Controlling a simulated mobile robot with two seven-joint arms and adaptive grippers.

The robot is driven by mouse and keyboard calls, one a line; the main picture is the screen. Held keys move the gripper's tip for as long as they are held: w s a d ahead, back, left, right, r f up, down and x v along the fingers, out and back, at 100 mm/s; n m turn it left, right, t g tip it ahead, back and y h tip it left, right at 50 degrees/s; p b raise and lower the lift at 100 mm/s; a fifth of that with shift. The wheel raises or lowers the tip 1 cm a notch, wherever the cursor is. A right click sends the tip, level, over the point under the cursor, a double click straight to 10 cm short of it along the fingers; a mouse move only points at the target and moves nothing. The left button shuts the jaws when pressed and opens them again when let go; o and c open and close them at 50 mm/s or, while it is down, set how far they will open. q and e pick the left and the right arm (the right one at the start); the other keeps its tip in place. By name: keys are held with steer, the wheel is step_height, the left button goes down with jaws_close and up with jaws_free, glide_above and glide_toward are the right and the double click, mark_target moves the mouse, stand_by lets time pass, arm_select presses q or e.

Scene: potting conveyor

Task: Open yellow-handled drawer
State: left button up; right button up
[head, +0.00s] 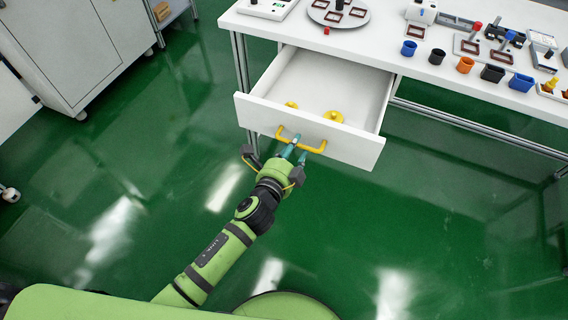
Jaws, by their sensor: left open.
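The white drawer (262,119) under the white workbench is pulled out, so its inside shows. Its yellow handle (315,149) is on the front panel. Two yellow objects lie in the drawer; one is a round piece (333,116) near the front, the other (291,105) is partly hidden by the front panel. My left gripper (296,152) is at the handle, with its teal fingertips at the handle bar. It is open; whether it touches the bar I cannot tell. My right gripper is not in view.
The workbench (385,55) holds several small cups, including an orange one (465,65), and a round grey plate (338,13). A white cabinet (75,50) stands at the upper left. The green floor around the drawer front is clear.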

arm_select(q)
steer(key=v, duration=1)
steer(key=s+a+f+n+g+y+p, duration=0.1)
steer(key=s+a+f+n+g, duration=0.15)
steer(key=f, duration=0.65)
steer(key=s+a+f+n+g+y, duration=0.15)
steer(key=s+a+f+n, duration=0.25)
steer(key=f, duration=0.5)
steer(key=s+a+f+n+g+y+p, duration=0.1)
steer(key=s+a+f+n+g, duration=0.25)
steer(key=f, duration=0.55)
steer(key=s+a+f+n+g, duration=0.2)
steer(key=s+f+n, duration=0.1)
steer(key=s, duration=0.5)
steer(key=s+a+f+n+g+y+p, duration=0.1)
steer(key=s+a+f+n+g, duration=0.1)
steer(key=s+f, duration=0.3)
steer(key=s+a+f+n+g, duration=0.2)
steer(key=s+a+f+n, duration=0.1)
steer(key=s, duration=0.9)
steer(key=shift+f+n+p, duration=0.35)
steer(key=shift+f+n, duration=0.25)
steer(key=shift+f, duration=0.15)
